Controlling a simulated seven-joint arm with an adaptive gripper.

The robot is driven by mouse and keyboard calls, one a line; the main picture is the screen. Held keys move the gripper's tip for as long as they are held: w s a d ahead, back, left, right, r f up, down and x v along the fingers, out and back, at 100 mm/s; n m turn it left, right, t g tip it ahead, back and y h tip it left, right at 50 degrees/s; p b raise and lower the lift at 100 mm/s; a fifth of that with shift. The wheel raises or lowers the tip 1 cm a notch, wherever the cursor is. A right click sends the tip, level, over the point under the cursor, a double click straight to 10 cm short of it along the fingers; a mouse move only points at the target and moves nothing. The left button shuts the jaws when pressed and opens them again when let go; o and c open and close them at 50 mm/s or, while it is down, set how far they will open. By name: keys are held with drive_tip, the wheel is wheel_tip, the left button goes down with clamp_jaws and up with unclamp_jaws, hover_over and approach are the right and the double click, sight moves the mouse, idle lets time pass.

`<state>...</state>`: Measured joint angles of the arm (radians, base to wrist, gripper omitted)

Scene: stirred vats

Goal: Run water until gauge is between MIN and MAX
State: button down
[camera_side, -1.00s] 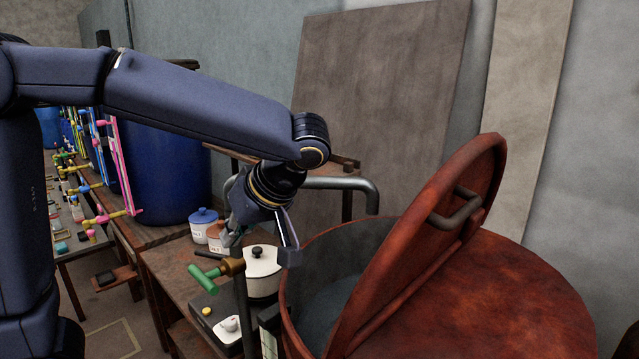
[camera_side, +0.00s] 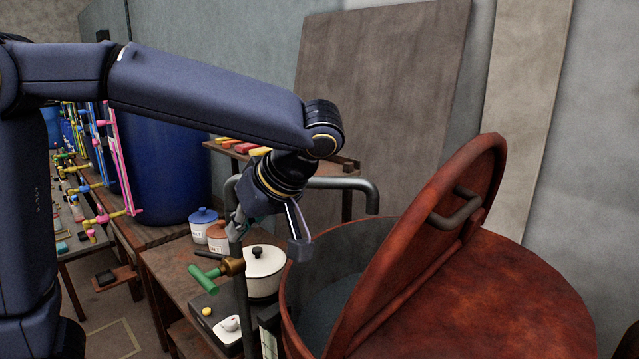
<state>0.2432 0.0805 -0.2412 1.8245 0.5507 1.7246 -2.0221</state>
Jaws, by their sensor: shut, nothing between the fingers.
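A red-brown vat (camera_side: 500,300) stands at the right with its lid (camera_side: 425,245) tilted open. Its inside looks dark grey, and I cannot tell how much water is in it. A grey pipe (camera_side: 345,184) bends over the vat's back edge. A brass valve with a green handle (camera_side: 210,277) sits on an upright pipe left of the vat. A pale strip, perhaps the gauge (camera_side: 268,340), shows low at the vat's left side; its marks are unreadable.
A white lidded pot (camera_side: 263,270), a blue-lidded jar (camera_side: 203,222) and a brown jar (camera_side: 217,238) stand on the wooden table left of the vat. A blue barrel (camera_side: 165,170) stands behind.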

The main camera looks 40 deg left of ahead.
sight(199, 276)
drive_tip(key=c, duration=1.9)
unclamp_jaws()
drive_tip(key=shift+o, duration=1)
drive_tip(key=shift+f, duration=0.3)
drive_tip(key=o, duration=0.7)
drive_tip(key=f+m+y, duration=0.2)
drive_tip(key=f+m, duration=0.1)
drive_tip(key=m, duration=0.1)
drive_tip(key=s+f+m+y, duration=0.1)
drive_tip(key=f+m+y, duration=0.1)
drive_tip(key=f+m, duration=0.1)
drive_tip(key=s+d+f+m+y, duration=0.1)
drive_tip(key=f+m+y, duration=0.2)
drive_tip(key=f+m, duration=0.1)
drive_tip(key=shift+m, duration=0.9)
drive_tip(key=shift+c, duration=0.2)
drive_tip(key=f+y, duration=0.1)
drive_tip(key=a+f+n+t+y, duration=0.1)
drive_tip(key=s+a+f+n+y, duration=0.1)
drive_tip(key=f, duration=0.1)
drive_tip(key=shift+t, duration=0.4)
drive_tip(key=shift+n, duration=0.3)
drive_tip(key=a, duration=1.1)
drive_tip(key=shift+a, duration=0.4)
drive_tip(key=shift+c, duration=0.3)
